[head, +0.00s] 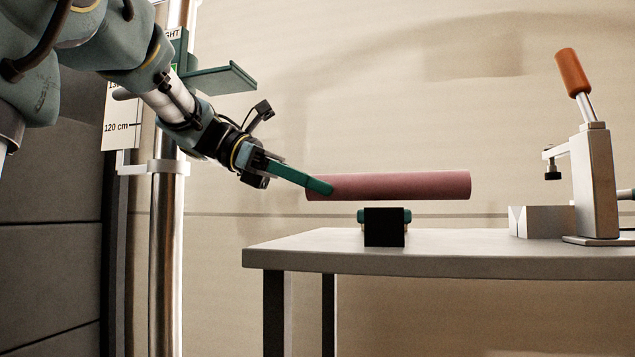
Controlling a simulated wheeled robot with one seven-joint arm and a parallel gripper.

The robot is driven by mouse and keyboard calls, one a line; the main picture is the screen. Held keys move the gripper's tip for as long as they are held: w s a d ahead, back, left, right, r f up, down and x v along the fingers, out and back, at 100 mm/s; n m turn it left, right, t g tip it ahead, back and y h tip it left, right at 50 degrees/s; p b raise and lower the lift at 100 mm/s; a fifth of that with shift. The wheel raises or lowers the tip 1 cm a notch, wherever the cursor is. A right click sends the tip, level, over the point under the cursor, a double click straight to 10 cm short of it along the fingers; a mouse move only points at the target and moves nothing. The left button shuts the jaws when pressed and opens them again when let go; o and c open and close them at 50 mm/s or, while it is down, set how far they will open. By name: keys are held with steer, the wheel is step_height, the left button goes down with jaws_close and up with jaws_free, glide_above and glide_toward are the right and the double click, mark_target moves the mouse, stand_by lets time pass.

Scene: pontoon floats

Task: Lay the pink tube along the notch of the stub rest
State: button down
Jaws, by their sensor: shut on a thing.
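The pink tube (410,186) is a long dull-pink cylinder, held nearly level in the air above the table. My gripper (322,187) is shut on its left end, and the rest of the tube reaches out to the right. A pale block (545,221) with a V-shaped notch in its left end stands on the table at the right, beyond the tube's right end. A black block (385,228) with teal rounded parts at its sides stands under the tube, with a small gap between. I cannot tell for sure which block is the stub rest.
A lever clamp (595,185) with an orange handle rises at the right, beside the pale block. The grey table (450,250) is bare between the two blocks. A metal column (165,250) with a height sign and a green shelf (215,79) stand at the left.

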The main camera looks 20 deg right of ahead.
steer(key=shift+f+b, duration=0.4)
steer(key=shift+f, duration=0.9)
steer(key=shift+c, duration=1.3)
jaws_free()
step_height(320, 180, up, 5)
steer(key=shift+r+p, duration=0.1)
steer(key=shift+p, duration=0.85)
steer(key=shift+f+b, duration=0.55)
steer(key=shift+b, duration=1.45)
